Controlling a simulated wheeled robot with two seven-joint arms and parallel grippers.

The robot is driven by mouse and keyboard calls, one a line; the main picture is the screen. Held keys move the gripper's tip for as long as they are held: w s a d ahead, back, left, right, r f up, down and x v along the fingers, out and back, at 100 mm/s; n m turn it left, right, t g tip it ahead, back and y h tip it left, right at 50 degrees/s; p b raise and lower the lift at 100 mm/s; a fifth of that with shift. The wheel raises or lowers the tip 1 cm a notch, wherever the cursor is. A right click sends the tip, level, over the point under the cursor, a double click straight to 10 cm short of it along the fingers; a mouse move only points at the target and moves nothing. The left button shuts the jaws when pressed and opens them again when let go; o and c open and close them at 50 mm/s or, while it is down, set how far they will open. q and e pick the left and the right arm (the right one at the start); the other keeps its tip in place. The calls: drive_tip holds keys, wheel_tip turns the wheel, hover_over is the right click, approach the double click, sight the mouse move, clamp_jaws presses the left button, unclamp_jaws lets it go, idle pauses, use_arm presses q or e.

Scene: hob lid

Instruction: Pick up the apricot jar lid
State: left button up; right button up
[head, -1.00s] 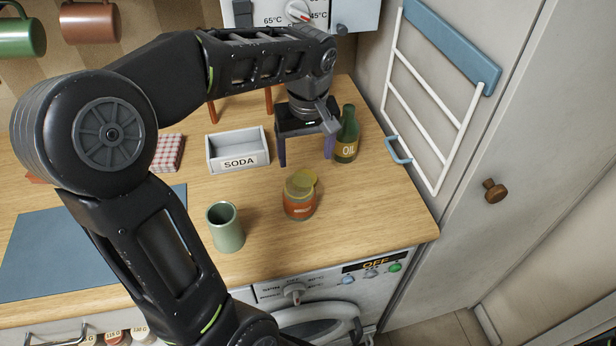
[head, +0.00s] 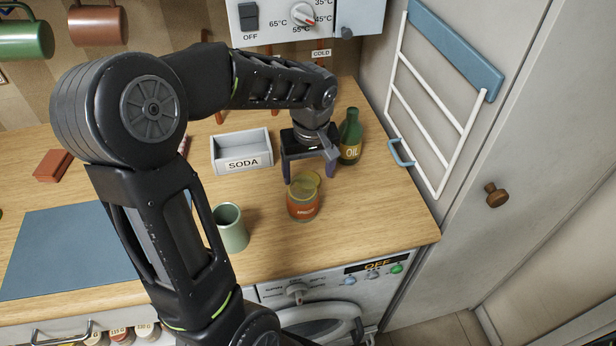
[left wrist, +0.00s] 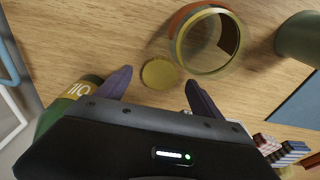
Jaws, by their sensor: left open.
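The apricot jar (head: 303,205) is an orange-labelled glass jar standing on the wooden counter. In the left wrist view the jar (left wrist: 205,48) shows its open round rim. The lid (left wrist: 159,73) is a small yellow-gold disc that looks flat on the counter beside the jar. In the head view the lid (head: 309,178) shows just behind the jar's top, partly overlapped by it. My left gripper (head: 311,172) is open and empty, pointing down behind the jar. In the left wrist view its fingertips (left wrist: 157,80) appear on either side of the lid, not closed on it.
A green oil bottle (head: 350,138) stands close to the right of my left gripper. A SODA box (head: 241,150) is to its left. A green cup (head: 231,230) stands left of the jar. The counter right of the jar is clear up to the cabinet.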

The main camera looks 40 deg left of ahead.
use_arm(q)
drive_tip(key=shift+w+a+f, duration=0.1)
drive_tip(key=shift+f, duration=0.75)
drive_tip(key=c, duration=1.5)
wheel_tip(320, 180, up, 10)
drive_tip(key=shift+r+b, duration=0.1)
drive_tip(key=shift+b, duration=0.4)
drive_tip(key=shift+c, duration=0.2)
